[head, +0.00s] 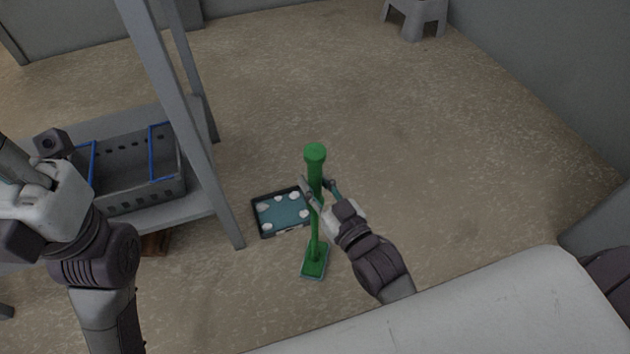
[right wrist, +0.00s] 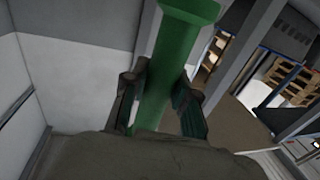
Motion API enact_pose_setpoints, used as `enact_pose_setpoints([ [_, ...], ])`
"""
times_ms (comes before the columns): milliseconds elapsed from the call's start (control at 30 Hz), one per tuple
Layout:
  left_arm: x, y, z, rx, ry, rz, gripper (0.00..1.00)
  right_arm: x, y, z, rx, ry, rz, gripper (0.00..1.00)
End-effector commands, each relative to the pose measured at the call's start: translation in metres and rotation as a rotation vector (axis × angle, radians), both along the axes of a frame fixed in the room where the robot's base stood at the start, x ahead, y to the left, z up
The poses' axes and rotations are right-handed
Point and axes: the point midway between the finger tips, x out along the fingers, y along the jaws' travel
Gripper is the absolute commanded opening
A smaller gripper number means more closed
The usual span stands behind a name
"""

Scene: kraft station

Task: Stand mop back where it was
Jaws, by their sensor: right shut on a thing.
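A green mop (head: 315,172) stands about upright in the middle of the head view, with its thick handle at the top and a flat green head (head: 314,262) low on the floor. Whether the head touches the floor I cannot tell. My right gripper (head: 319,184) is shut on the handle, just below its top. In the right wrist view the handle (right wrist: 172,60) passes between the two fingers (right wrist: 160,98). A dark tray (head: 283,212) with a teal inside and white pieces lies on the floor just left of the mop. My left arm is at the left; its fingertips are not clearly shown.
A grey shelf rack (head: 190,120) stands at the left, its front post near the tray. A grey crate (head: 130,178) with blue handles sits on its low shelf. A grey stool (head: 416,16) stands at the far back. The floor right of the mop is clear.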

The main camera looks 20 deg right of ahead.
Motion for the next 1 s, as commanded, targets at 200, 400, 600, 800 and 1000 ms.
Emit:
enact_pose_setpoints([
  [200, -0.0004, 0.0002, 0.0007, -0.001, -0.003, 0.000, 0.00, 0.0002, 0.0000, 0.0003, 0.001, -0.004, 0.000, 0.00],
  [400, -0.0006, 0.0005, 0.0009, -0.004, -0.003, 0.000, 0.00, 0.0002, 0.0000, 0.0004, 0.001, -0.004, 0.000, 0.00],
  [600, -0.0006, 0.0008, 0.0005, -0.006, -0.001, 0.000, 0.00, 0.0002, 0.0000, 0.0000, 0.001, -0.003, 0.000, 0.57],
  [800, -0.0005, 0.0008, -0.0001, -0.006, 0.001, 0.000, 0.00, 0.0001, 0.0000, -0.0007, 0.000, -0.001, 0.000, 0.57],
  [1000, 0.0003, 0.0008, -0.0015, -0.004, 0.004, 0.000, 0.00, -0.0074, -0.0017, -0.0028, 0.000, 0.004, 0.000, 0.57],
])
